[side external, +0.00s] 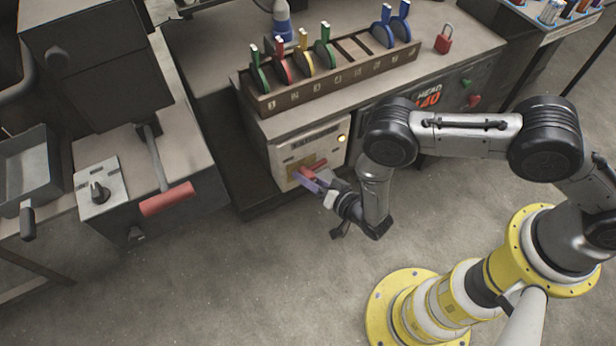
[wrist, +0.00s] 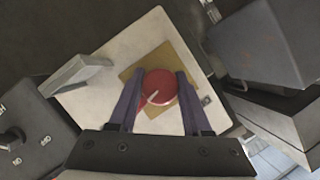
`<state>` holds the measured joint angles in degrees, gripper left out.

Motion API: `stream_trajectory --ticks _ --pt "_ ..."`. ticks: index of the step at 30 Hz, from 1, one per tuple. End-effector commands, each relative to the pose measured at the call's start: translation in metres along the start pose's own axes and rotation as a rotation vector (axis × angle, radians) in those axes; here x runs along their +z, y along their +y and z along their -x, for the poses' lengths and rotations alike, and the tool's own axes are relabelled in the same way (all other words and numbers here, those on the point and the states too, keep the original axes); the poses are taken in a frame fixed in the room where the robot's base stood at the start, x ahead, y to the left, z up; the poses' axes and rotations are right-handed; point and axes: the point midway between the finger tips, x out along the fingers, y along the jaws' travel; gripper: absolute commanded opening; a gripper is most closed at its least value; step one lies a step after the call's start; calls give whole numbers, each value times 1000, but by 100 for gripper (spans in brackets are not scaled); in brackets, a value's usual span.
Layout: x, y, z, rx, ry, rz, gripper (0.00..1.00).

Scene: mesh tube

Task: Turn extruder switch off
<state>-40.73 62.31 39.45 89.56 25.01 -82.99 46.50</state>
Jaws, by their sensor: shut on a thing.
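The extruder switch is a red rotary knob (wrist: 160,84) with a pale pointer mark, on a yellow plate (wrist: 129,76) on a cream panel. In the side external view the red knob (side external: 319,166) shows partly behind my gripper, on the cream front panel (side external: 327,144) of the machine. My gripper (wrist: 159,75) has one purple finger on each side of the knob and is shut on it. In the side external view my gripper (side external: 307,180) reaches the panel from the lower right.
Above the panel, a rack (side external: 330,78) holds several coloured levers, with a red padlock (side external: 443,40) to its right. A red-handled lever (side external: 168,199) and a grey knob box (side external: 101,190) stand to the left. The floor in front is clear.

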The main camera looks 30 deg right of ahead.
Motion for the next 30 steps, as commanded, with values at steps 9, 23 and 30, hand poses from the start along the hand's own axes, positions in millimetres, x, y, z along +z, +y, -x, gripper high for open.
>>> stream_trajectory --ticks 9,23,30 --pt "0 -1 0 110 0 272 0" --pt "1 0 1 279 -1 675 0" --pt "1 1 1 365 -1 884 0"
